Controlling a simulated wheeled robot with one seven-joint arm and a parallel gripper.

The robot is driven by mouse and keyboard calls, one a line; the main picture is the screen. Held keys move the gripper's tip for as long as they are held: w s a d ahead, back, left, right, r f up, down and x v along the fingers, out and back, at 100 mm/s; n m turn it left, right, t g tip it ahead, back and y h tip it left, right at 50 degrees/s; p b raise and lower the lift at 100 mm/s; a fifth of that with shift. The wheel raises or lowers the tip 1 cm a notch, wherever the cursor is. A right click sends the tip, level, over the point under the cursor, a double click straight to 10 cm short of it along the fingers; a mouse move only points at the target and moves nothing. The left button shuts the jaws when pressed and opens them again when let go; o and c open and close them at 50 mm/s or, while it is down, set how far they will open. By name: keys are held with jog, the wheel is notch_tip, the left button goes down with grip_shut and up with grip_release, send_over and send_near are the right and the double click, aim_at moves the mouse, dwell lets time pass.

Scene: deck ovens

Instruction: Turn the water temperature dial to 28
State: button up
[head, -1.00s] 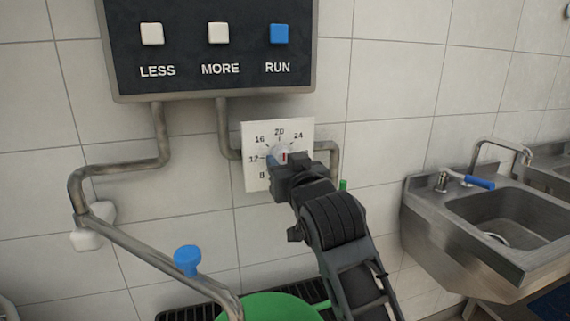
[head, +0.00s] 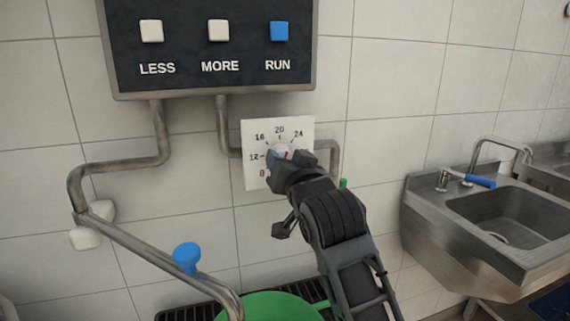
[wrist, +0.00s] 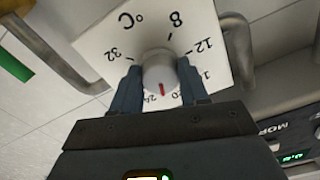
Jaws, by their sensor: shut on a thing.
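The water temperature dial is a pale round knob (wrist: 160,72) with a red mark on a white square plate (head: 253,128) on the tiled wall. The plate's numbers run from 8 up through 12, 16, 20 and 24 to 32; 28 is hidden in both views. In the wrist view the red mark points roughly between 20 and 24. In the head view the mark leans to the right. My gripper (head: 281,157) is shut on the knob, with one finger on each side of it in the wrist view (wrist: 160,88).
A dark control panel (head: 185,75) with LESS, MORE and RUN buttons hangs above the dial. Metal pipes (head: 335,158) run beside the plate. A pipe with a blue knob (head: 187,257) crosses lower left over a green container (head: 270,306). A sink (head: 480,235) stands right.

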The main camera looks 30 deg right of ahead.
jog(key=shift+m+b, duration=2.45)
jog(key=shift+m, duration=4.45)
jog(key=o, duration=1.1)
jog(key=shift+c, duration=0.2)
jog(key=shift+r, duration=0.1)
jog(key=v, duration=0.7)
jog(key=shift+s+a, duration=0.2)
jog(key=shift+s, duration=0.2)
